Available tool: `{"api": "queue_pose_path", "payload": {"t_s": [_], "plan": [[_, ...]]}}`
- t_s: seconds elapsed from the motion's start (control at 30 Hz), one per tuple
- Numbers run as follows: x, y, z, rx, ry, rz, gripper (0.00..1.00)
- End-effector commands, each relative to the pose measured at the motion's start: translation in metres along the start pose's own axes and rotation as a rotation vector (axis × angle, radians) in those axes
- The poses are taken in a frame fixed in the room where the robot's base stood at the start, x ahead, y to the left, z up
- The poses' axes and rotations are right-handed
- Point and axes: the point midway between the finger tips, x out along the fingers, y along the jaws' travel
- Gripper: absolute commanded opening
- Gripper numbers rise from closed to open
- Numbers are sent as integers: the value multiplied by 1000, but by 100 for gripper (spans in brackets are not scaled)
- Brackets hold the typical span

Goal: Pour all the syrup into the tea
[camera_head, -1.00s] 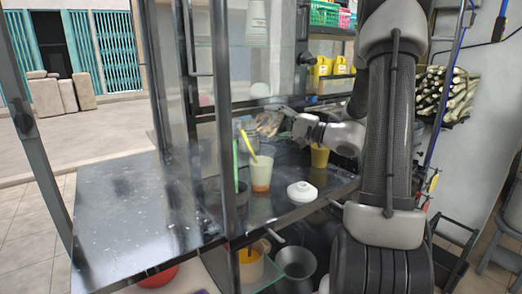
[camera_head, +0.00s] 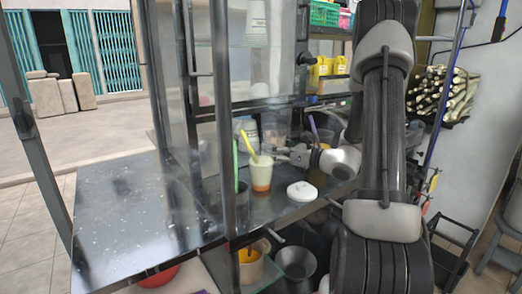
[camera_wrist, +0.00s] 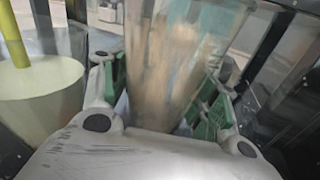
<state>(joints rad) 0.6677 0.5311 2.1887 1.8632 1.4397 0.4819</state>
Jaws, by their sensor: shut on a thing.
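A pale cup (camera_head: 261,172) with a yellow straw (camera_head: 248,142) and an orange lower part stands on the dark metal counter. It also shows at the left of the wrist view (camera_wrist: 40,95). My gripper (camera_head: 284,155) is just right of this cup. In the wrist view my gripper (camera_wrist: 165,85) is shut on a clear container (camera_wrist: 180,55) with a blurred brownish look. How much syrup it holds cannot be told. In the head view the held container is hard to make out. Whether either cup holds the tea is unclear.
A white lid-like object (camera_head: 302,191) lies on the counter in front of my gripper. An orange cup (camera_head: 324,147) with a purple straw stands behind my wrist. A metal post (camera_head: 228,120) stands left of the pale cup. Shelves rise behind.

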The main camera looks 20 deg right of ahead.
Motion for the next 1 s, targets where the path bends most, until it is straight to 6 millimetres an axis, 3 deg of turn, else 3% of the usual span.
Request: {"api": "queue_pose_path", "payload": {"t_s": [0.27,0.6,1.0], "plan": [[0,0,3,-5,-1,1,36],[0,3,30,-7,-2,1,36],[0,2,30,-6,-1,1,36]]}}
